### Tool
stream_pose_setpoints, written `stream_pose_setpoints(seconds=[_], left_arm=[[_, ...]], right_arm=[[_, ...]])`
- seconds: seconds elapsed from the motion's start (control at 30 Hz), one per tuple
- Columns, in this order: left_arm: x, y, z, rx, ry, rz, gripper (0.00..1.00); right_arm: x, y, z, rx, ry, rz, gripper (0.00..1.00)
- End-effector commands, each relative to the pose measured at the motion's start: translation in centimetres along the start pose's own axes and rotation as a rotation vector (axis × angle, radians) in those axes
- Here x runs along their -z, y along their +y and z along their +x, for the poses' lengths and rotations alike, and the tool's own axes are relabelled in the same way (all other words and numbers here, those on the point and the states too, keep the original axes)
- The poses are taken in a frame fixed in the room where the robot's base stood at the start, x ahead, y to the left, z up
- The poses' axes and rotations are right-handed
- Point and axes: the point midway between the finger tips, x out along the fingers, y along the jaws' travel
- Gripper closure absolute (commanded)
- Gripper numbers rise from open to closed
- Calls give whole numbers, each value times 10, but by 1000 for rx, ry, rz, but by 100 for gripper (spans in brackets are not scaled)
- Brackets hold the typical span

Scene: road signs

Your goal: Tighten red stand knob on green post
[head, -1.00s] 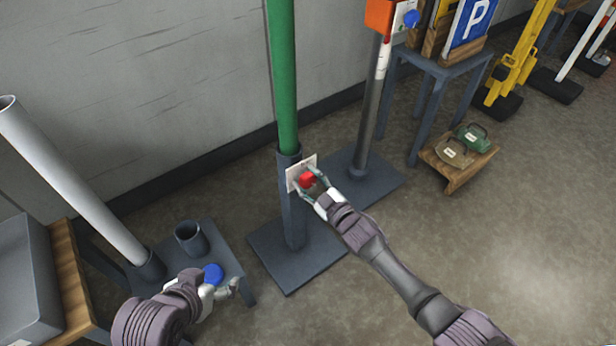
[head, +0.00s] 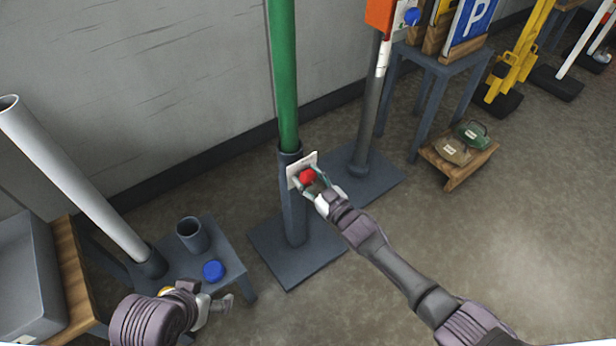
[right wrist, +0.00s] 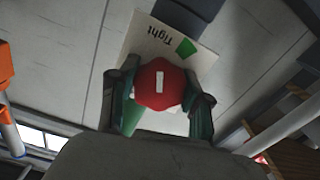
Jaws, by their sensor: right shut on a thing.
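The green post (head: 283,75) stands upright in a dark grey sleeve (head: 293,215) on a flat base plate. The red knob (head: 307,176) sits on the front of the sleeve, over a white card (head: 299,163). My right gripper (head: 313,182) is shut on the red knob. In the right wrist view the red knob (right wrist: 160,85) lies between the two fingers, with a white mark pointing roughly up and down. The white card (right wrist: 165,45) behind it reads "Tight" beside a green wedge. My left gripper (head: 215,303) hangs at the lower left, near the small table; its fingers are too small to judge.
A blue knob (head: 213,271) and a short grey cup (head: 192,235) are on the small table (head: 235,257). A white tube (head: 70,180) leans at the left. A second post (head: 371,110) stands behind right. A low wooden stand (head: 470,170) holds weights.

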Motion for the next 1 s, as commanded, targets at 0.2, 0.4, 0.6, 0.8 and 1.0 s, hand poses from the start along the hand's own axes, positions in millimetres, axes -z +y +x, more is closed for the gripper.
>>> stream_pose_setpoints(seconds=[0.2, 0.4, 0.6, 0.8, 1.0], left_arm=[[0, 0, 0, 0, 0, 0, 23], [0, 0, 0, 0, 0, 0, 23], [-1, 1, 1, -2, -3, 1, 23], [-1, 1, 0, -1, -2, 1, 23], [0, 0, 0, -1, -1, 1, 23]], right_arm=[[-2, 0, -1, 0, -4, -1, 38], [-1, 0, 0, 0, -2, -1, 26], [-1, 0, -1, 0, -1, -1, 26], [-2, 0, -25, 0, -3, -1, 26], [-2, 0, -68, 0, -5, -1, 26]])
